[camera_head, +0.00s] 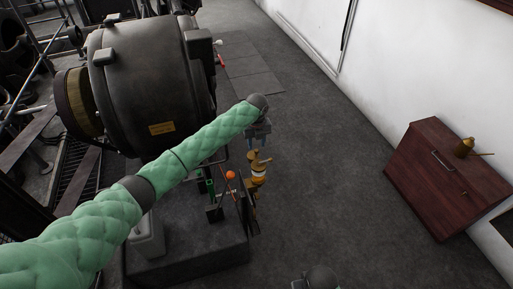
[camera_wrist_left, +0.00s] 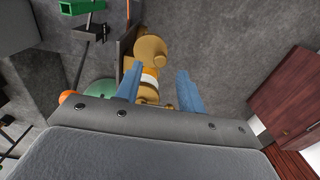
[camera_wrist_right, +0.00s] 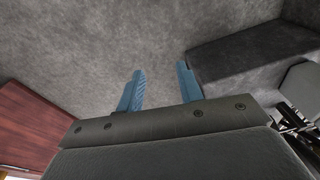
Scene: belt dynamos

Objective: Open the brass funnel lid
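The brass funnel (camera_head: 258,168) stands upright beside the dynamo's base, with an orange and white band below its top. Its round brass lid (camera_wrist_left: 150,48) shows in the left wrist view; I cannot tell whether it is raised. My left gripper (camera_head: 258,141) is just above the funnel in the head view. In the left wrist view its blue fingers (camera_wrist_left: 160,69) are apart, with the funnel's body seen between and beyond them; no contact is clear. My right gripper (camera_wrist_right: 160,68) is open and empty over bare floor; its arm only shows at the bottom edge in the head view.
The large dark dynamo (camera_head: 150,85) fills the left. An orange knob (camera_head: 230,175) and a green part (camera_wrist_left: 82,7) are close to the funnel. A red-brown cabinet (camera_head: 445,180) with a brass can (camera_head: 464,148) stands right. The grey floor (camera_head: 340,170) between is clear.

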